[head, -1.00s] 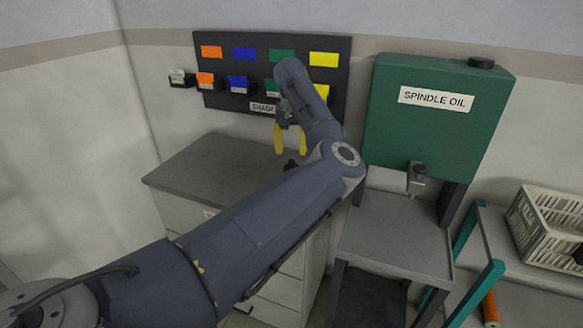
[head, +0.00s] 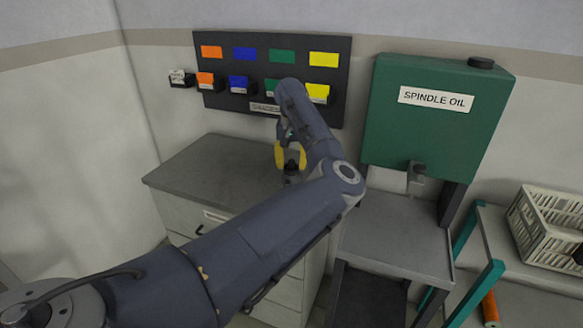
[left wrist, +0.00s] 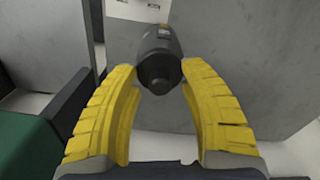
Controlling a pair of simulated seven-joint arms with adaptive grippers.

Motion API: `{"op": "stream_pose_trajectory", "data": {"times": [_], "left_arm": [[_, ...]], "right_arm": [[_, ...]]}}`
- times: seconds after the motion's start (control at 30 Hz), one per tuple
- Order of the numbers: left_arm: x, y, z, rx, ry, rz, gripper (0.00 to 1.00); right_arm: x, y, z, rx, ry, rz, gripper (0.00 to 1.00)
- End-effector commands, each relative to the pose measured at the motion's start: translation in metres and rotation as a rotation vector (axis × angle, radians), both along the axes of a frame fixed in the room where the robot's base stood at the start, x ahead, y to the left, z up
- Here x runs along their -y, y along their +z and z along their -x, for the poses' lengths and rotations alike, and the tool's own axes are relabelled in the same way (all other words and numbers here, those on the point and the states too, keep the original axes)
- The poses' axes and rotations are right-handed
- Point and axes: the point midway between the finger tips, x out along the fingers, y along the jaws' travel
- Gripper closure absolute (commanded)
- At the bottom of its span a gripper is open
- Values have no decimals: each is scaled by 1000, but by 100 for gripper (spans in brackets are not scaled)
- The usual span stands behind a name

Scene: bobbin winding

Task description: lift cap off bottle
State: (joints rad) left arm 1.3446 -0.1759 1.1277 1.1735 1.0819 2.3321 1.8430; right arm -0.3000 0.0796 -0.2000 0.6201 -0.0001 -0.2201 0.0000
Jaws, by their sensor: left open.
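A small dark bottle (head: 291,179) stands on the grey cabinet top, partly hidden by my left arm. My left gripper (head: 290,160) has yellow ribbed fingers and is just above the bottle. In the left wrist view my left gripper (left wrist: 160,70) is open, with the bottle's top end between its fingertips and a gap visible on both sides. My right gripper is not in view.
The grey cabinet top (head: 205,165) is clear to the left. A dark wall board (head: 260,67) carries coloured labels and bins behind the gripper. A green spindle oil tank (head: 435,125) with a tap stands right of my arm. A cream crate (head: 550,230) is at the far right.

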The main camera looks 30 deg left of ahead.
Motion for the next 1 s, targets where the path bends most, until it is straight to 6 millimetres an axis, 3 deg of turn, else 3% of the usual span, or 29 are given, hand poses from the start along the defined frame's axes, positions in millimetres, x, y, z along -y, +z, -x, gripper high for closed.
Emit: {"op": "stream_pose_trajectory", "data": {"times": [0.07, 0.33, 1.0], "left_arm": [[0, 0, 0, 0, 0, 0, 68], [0, 0, 0, 0, 0, 0, 99], [0, 7, 0, 1, 1, 0, 100]], "right_arm": [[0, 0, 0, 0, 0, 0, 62], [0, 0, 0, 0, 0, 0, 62], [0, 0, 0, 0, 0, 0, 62]]}}
